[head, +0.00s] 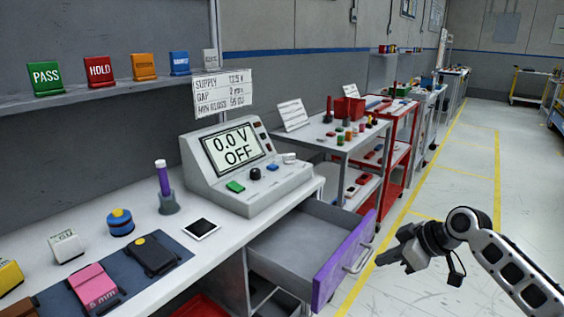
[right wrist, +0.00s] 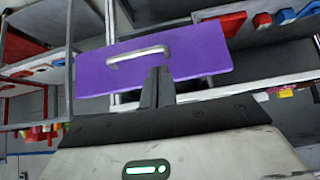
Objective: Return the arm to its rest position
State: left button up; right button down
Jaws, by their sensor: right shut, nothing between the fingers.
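My right gripper (head: 388,258) is shut and empty in the head view, at the lower right. It is just right of the handle (head: 358,256) of an open drawer with a purple front (head: 332,272). In the right wrist view the shut fingers (right wrist: 158,86) point at the purple front (right wrist: 200,55), below its silver handle (right wrist: 138,54). The fingers overlap the drawer front there, but they do not grip the handle. My left gripper is in neither view.
The grey drawer box (head: 300,236) sticks out from under the workbench (head: 140,210). A power supply (head: 245,165) reading 0.0 V OFF stands on the bench, among several small items. A red cart (head: 398,150) stands farther back. The floor (head: 450,200) at the right is open.

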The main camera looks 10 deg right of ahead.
jog(key=s+a+f+m+t, duration=0.1)
jog(key=s+a+f+m, duration=0.2)
jog(key=s+a+f, duration=1.1)
jog(key=s+m+t+h, duration=0.3)
jog(key=s+m, duration=0.1)
jog(key=s, duration=0.8)
jog(key=shift+r+t, duration=0.15)
jog(key=shift+t, duration=0.25)
